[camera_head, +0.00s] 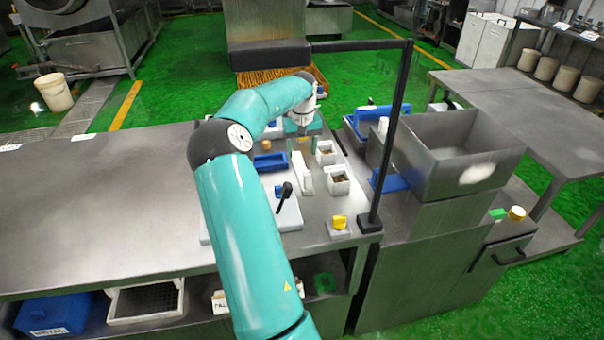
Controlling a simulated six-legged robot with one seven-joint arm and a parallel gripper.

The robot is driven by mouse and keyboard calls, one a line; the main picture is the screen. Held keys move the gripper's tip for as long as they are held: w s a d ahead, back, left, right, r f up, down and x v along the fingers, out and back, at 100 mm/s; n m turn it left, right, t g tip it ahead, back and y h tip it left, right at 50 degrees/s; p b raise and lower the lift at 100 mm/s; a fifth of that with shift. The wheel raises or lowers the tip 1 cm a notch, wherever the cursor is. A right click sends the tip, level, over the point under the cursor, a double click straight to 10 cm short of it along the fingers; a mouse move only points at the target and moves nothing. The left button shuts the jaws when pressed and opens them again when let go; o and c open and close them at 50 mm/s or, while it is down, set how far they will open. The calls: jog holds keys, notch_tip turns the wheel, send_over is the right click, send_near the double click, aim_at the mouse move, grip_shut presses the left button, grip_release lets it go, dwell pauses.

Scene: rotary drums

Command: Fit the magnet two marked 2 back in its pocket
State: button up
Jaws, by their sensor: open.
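My teal arm reaches over the steel bench to its far part. My gripper (301,131) points down there, small in view and partly merged with the wrist; it is above or beside a small tan block (301,146). I cannot tell whether it touches that block. I see nothing clearly held. No magnet marked 2 and no pocket can be told apart at this size, and no number is readable. A white upright piece (302,174) stands nearer me, beside a blue tray (270,162).
Two white boxes with dark contents (338,181) stand right of the white piece. A black-knobbed lever (285,191) rises from a white panel. A yellow piece on a grey block (339,224) sits near a black post (391,140). A steel hopper (455,150) is at right. The bench's left (90,210) is clear.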

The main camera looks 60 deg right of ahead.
aim_at(302, 168)
jog(key=f, duration=0.7)
jog(key=shift+s+a+f, duration=0.15)
jog(key=shift+a+f, duration=0.05)
jog(key=shift+a, duration=0.2)
grip_shut()
